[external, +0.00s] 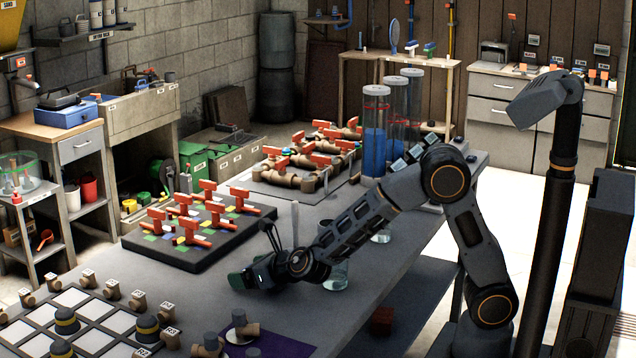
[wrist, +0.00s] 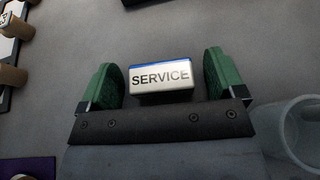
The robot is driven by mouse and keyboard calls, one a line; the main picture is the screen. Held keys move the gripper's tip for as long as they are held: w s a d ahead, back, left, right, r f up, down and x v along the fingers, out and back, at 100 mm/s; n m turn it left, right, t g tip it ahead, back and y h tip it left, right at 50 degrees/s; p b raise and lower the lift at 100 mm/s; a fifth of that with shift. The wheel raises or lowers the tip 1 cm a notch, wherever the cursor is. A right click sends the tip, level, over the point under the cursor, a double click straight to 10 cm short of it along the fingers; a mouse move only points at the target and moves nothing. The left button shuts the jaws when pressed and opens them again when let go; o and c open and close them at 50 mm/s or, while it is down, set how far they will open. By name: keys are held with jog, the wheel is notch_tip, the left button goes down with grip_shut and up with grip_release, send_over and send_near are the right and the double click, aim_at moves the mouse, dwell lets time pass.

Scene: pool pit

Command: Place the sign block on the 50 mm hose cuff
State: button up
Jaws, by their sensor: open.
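The sign block (wrist: 161,78) is white with a blue edge and reads "SERVICE". It sits on the grey tabletop between the two green finger pads of my gripper (wrist: 160,64). The gripper is open, with a small gap visible at each side of the block. In the external view my gripper (external: 252,279) is low at the table; the block cannot be made out there. Dark, yellow-banded round pieces (external: 147,327) stand on the grid board at lower left. I cannot tell which piece, if any, is the 50 mm hose cuff.
A clear glass (external: 336,274) stands close beside my gripper, also at right in the wrist view (wrist: 303,132). A black board with red-handled valves (external: 190,243) lies behind. A purple mat (external: 272,351) is at the front. Bare tabletop surrounds the block.

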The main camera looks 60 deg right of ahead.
jog(key=shift+r, duration=0.1)
jog(key=v, duration=0.6)
jog(key=p+v, duration=0.1)
jog(key=v, duration=0.5)
jog(key=shift+s+a, duration=0.1)
jog(key=shift+s, duration=0.4)
jog(key=shift+s+p, duration=0.3)
jog(key=shift+s, duration=0.1)
jog(key=c, duration=0.3)
jog(key=shift+c, duration=1.1)
